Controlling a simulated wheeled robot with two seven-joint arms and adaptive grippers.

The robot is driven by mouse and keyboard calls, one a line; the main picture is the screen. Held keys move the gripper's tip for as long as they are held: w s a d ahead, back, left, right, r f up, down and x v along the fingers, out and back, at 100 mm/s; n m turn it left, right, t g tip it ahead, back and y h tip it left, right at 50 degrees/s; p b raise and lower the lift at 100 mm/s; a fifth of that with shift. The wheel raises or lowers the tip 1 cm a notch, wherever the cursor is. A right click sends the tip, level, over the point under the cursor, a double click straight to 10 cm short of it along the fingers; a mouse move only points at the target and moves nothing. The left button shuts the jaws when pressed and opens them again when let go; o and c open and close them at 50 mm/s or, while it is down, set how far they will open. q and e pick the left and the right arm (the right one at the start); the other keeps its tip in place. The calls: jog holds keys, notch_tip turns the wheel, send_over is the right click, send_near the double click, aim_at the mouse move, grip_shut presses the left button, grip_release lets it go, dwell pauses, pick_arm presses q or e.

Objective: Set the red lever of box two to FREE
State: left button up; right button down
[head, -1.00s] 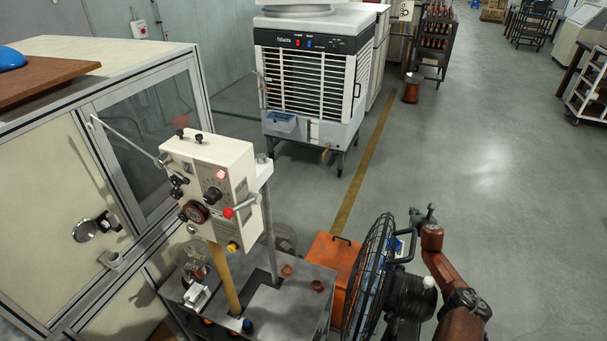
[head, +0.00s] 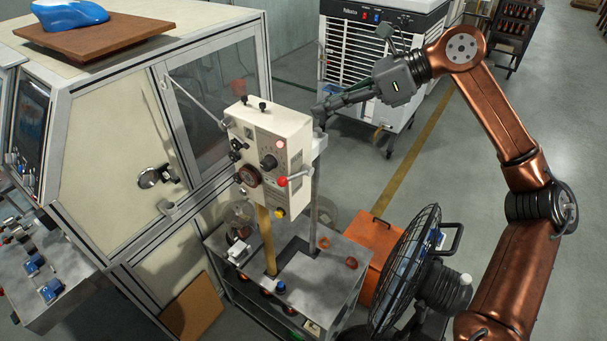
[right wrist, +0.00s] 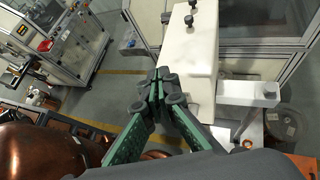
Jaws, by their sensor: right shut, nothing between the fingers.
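A cream control box (head: 262,135) stands on a yellow post and a grey post. No box number is readable on it. A lever with a red ball end (head: 283,181) sticks out at its lower right front, its rod rising slightly to the right. A FREE mark is not readable. My right gripper (head: 319,113) is shut and empty, just right of the box's upper right edge and above the lever. In the right wrist view, its closed fingers (right wrist: 163,80) are beside the box's side (right wrist: 190,55); whether they touch it is unclear. The lever is hidden there. My left gripper is not in view.
A metal table (head: 338,262) is below. A fan (head: 405,268) and an orange case (head: 382,240) stand at right. A framed cabinet (head: 110,150) is close at left.

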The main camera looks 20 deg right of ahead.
jog(key=s+f+h, duration=0.2)
jog(key=s+h, duration=0.2)
jog(key=s, duration=0.6)
jog(key=shift+d+f+m+g, duration=0.2)
jog(key=shift+f+m+g, duration=0.05)
jog(key=shift+m+g, duration=0.05)
jog(key=p, duration=0.3)
send_near(288, 180)
jog(key=x, duration=0.5)
jog(key=shift+w+a+f, duration=0.2)
jog(key=shift+a+f, duration=0.3)
jog(key=shift+a, duration=0.05)
